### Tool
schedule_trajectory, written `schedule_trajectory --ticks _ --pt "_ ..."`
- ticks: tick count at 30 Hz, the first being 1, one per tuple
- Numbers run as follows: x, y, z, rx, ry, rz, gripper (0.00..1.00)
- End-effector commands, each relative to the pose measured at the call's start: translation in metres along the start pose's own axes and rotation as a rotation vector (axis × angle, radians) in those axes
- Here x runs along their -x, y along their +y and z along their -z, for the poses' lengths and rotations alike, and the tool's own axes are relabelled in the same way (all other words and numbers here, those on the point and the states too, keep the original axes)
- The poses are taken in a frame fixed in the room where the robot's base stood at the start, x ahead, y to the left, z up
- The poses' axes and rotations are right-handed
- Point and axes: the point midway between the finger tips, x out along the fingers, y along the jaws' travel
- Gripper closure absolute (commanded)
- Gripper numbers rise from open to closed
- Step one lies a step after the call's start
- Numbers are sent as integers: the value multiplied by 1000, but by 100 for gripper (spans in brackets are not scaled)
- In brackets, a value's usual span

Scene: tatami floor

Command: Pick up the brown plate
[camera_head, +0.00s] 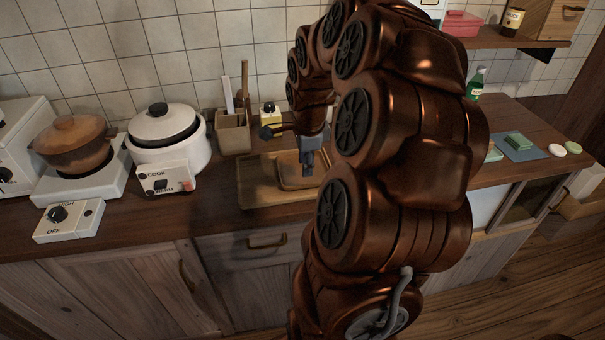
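A square brown plate (290,181) with a raised rim lies on or in a larger wooden tray (250,193) on the counter. My gripper (307,172) points down over the plate's right part, with its fingertips at or just above the plate. I cannot tell whether it touches the plate, or whether its fingers are open or shut. My copper-coloured arm hides the right side of the tray and part of the plate.
A small yellow-labelled jar (270,117) stands behind. At right are a green bottle (476,82) and a blue cloth (520,149).

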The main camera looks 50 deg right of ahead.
Motion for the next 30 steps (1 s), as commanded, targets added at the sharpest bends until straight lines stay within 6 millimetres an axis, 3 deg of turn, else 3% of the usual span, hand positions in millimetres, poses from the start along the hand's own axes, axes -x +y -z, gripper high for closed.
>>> schedule_trajectory --ticks 18,28,30 --pt "-63 4 2 5 -2 -1 65" --pt "-69 4 2 5 -2 0 65" --pt "-69 4 2 5 -2 0 70"
